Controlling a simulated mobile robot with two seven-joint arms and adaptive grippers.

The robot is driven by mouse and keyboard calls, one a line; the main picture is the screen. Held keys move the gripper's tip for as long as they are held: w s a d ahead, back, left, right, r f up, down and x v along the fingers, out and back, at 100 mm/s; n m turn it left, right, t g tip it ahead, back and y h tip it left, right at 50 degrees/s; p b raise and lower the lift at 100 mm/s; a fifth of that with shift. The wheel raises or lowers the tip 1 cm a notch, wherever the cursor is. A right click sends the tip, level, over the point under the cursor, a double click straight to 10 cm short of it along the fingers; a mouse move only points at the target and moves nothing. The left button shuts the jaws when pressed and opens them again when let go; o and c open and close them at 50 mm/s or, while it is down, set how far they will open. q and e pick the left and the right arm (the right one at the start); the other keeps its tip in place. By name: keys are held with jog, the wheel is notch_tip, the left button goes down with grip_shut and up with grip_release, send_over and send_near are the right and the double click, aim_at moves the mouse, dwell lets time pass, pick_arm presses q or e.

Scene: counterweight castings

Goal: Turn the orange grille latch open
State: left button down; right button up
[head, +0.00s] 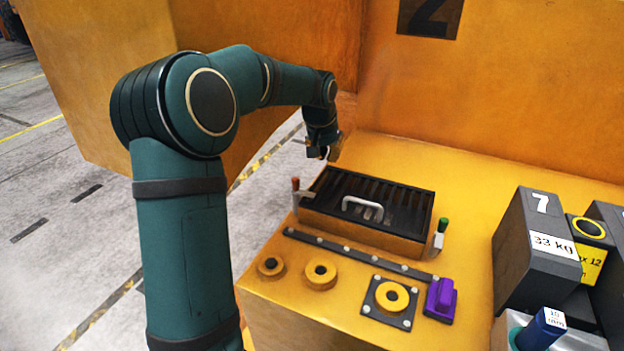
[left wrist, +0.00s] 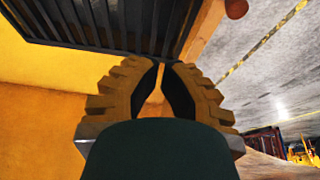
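The orange grille latch (head: 296,187) stands upright at the left end of the black slatted grille (head: 328,190). Its orange-red knob shows at the top edge of the left wrist view (left wrist: 236,7), right of the dark slats (left wrist: 110,22). My left gripper (head: 323,157) hangs behind the grille's back left corner, apart from the latch. In the left wrist view its two yellow fingers (left wrist: 164,68) stand close together with a narrow gap and nothing between them. A green-topped latch (head: 441,233) stands at the grille's right end. My right gripper is not visible.
A pale handle (head: 362,208) rises from the grille. In front are a dark bar (head: 350,252), yellow rings (head: 320,272) and a purple block (head: 440,299). Dark weights (head: 530,260) stand at the right. An orange wall (head: 500,90) rises behind.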

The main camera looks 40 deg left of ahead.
aim_at(323, 191)
pick_arm(q)
jog(key=x, duration=0.3)
jog(key=b+x, duration=0.1)
jog(key=x, duration=0.3)
jog(key=a+b+x, duration=0.1)
jog(key=x, duration=0.3)
jog(key=shift+s, duration=0.35)
jog(key=s, duration=0.1)
jog(key=s+d, duration=0.1)
jog(key=s, duration=0.1)
jog(key=shift+r+b, duration=0.25)
jog(key=shift+b, duration=0.05)
jog(key=shift+s+d, duration=0.1)
jog(key=shift+s, duration=0.3)
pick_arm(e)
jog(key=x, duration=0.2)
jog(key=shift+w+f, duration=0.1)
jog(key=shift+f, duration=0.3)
